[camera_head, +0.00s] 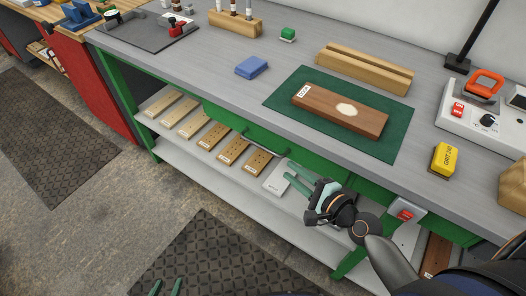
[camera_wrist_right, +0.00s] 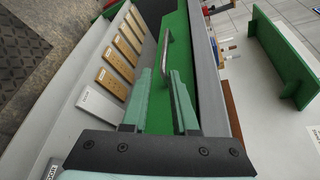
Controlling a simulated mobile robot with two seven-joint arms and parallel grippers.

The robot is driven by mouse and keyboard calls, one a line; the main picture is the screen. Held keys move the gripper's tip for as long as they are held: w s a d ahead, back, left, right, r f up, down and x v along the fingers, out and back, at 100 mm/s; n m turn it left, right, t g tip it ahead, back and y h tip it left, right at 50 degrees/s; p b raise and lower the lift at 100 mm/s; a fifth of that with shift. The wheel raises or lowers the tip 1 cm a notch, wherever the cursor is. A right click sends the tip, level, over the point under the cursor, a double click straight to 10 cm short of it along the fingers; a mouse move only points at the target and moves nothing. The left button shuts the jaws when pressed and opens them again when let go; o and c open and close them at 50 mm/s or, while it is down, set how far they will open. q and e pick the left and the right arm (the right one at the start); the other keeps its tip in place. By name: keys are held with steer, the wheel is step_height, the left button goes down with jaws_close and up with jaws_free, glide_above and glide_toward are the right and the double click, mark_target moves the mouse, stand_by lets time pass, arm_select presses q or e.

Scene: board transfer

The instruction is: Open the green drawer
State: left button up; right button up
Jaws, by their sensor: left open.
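The green drawer (camera_head: 228,119) sits shut under the grey bench top, with a metal bar handle (camera_head: 266,143) on its front. In the right wrist view the handle (camera_wrist_right: 166,46) stands ahead of the fingertips, against the green front (camera_wrist_right: 181,48). My right gripper (camera_head: 288,171) is open and empty, to the right of the handle and apart from it. Its two fingers (camera_wrist_right: 164,84) show spread in the right wrist view. My left gripper (camera_head: 167,288) shows only its fingertips at the bottom edge, apart, low over the floor and far from the drawer.
A lower shelf (camera_head: 180,150) holds several wooden boards. On the bench top lie a green mat (camera_head: 398,140) with a brown board (camera_head: 340,108), a blue block (camera_head: 252,67) and a yellow block (camera_head: 444,160). A red switch box (camera_head: 406,214) hangs right of my right gripper.

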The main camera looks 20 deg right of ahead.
mark_target(268, 151)
steer(key=shift+m, duration=0.4)
steer(key=x, duration=0.8)
steer(key=r+x, duration=0.1)
steer(key=x, duration=0.3)
steer(key=shift+w, duration=0.55)
steer(key=shift+c, duration=0.4)
jaws_close()
